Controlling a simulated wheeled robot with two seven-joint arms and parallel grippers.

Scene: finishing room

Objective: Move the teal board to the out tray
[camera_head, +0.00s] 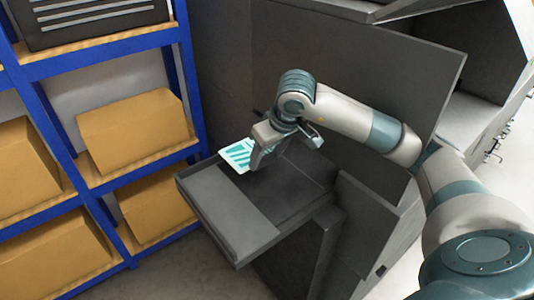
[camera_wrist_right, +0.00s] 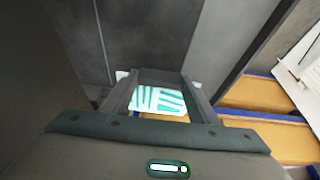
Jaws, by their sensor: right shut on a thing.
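The teal board (camera_head: 236,154), a flat piece with teal and white stripes, is in my right gripper (camera_head: 256,160) in the head view. The gripper is shut on it, above the far-left side of a dark grey tray (camera_head: 184,185). The board looks apart from the tray floor, though the gap is hard to judge. In the right wrist view the board (camera_wrist_right: 160,100) shows between the fingers (camera_wrist_right: 157,90). No label shows whether this tray is the out tray. My left gripper is out of view.
A blue-framed shelf (camera_head: 185,70) with several cardboard boxes (camera_head: 133,130) stands at the left, close to the tray. A tall dark grey panel (camera_head: 370,90) rises behind the tray, beside my right arm. The tray shows bare room inside.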

